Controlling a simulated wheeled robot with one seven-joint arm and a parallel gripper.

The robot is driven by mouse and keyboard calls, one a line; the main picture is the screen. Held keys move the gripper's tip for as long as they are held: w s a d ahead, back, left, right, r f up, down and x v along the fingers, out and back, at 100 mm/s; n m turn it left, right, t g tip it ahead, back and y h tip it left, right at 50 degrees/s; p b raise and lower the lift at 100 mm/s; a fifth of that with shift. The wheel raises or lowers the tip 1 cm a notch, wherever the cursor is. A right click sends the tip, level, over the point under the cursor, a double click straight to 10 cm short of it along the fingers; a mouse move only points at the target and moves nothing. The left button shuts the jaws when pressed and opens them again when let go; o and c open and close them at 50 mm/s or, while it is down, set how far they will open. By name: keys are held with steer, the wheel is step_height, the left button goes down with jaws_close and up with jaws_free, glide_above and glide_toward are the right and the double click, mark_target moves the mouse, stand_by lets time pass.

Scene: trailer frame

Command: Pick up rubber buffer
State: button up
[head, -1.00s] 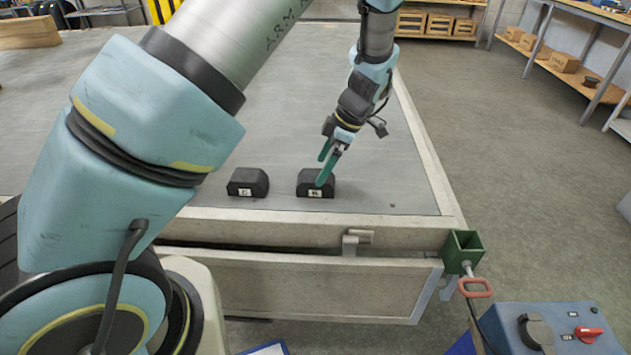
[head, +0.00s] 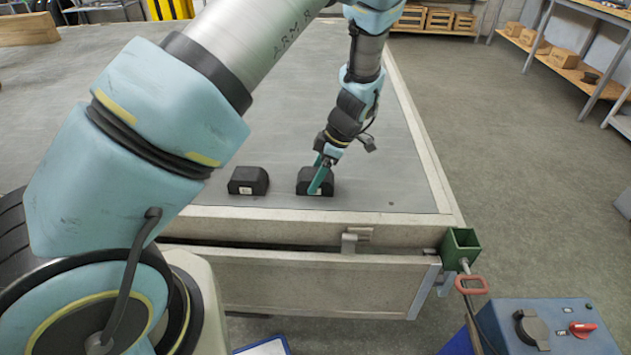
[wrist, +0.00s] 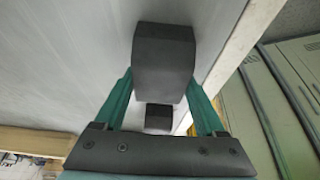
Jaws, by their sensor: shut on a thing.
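Two black rubber buffers with sloped tops and small white labels are near the front edge of the grey trailer bed. My gripper (head: 318,178), with green fingers, is at the right buffer (head: 328,183), shut on its sides. This buffer appears to rest on the bed; one finger covers part of its front. The left buffer (head: 248,181) stands apart, untouched. In the wrist view, the held buffer (wrist: 163,62) is a large dark block between the fingertips of my gripper (wrist: 160,82). The other buffer (wrist: 159,117) shows smaller below it.
The pale trailer frame edge (head: 300,223) runs in front of the buffers, with a latch (head: 350,242) below. A green bracket (head: 461,247) is at the corner. A blue control box (head: 545,328) stands at lower right. The bed around the buffers is largely clear.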

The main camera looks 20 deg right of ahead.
jaws_close()
steer(key=shift+r, duration=0.2)
